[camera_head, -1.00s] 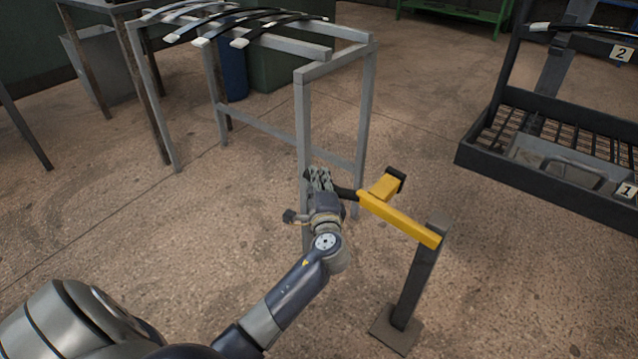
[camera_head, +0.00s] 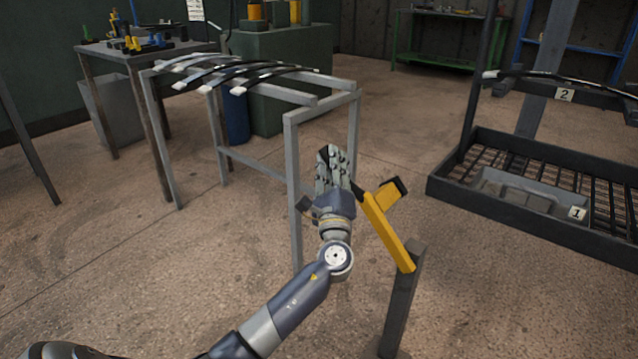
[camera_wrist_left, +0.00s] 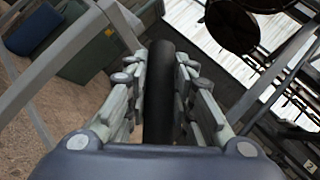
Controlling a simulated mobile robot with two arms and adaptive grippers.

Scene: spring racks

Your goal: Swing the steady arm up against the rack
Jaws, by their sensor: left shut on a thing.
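The steady arm (camera_head: 388,232) is a yellow bar hinged on a dark floor post (camera_head: 401,305), with a short yellow branch ending in a black pad. My left gripper (camera_head: 333,165) is shut on its black handle, which shows as a dark bar (camera_wrist_left: 159,95) between the fingers in the left wrist view. The grey rack (camera_head: 291,185) stands just behind and left of the gripper, with curved leaf springs (camera_head: 235,75) on top. In the picture the yellow bar stays apart from the rack. My right gripper is not in view.
A black rack with a mesh tray (camera_head: 455,197) and number tags stands at the right. A workbench (camera_head: 130,55) and green cabinet (camera_head: 280,50) are behind the grey rack. The floor between the post and the black rack is clear.

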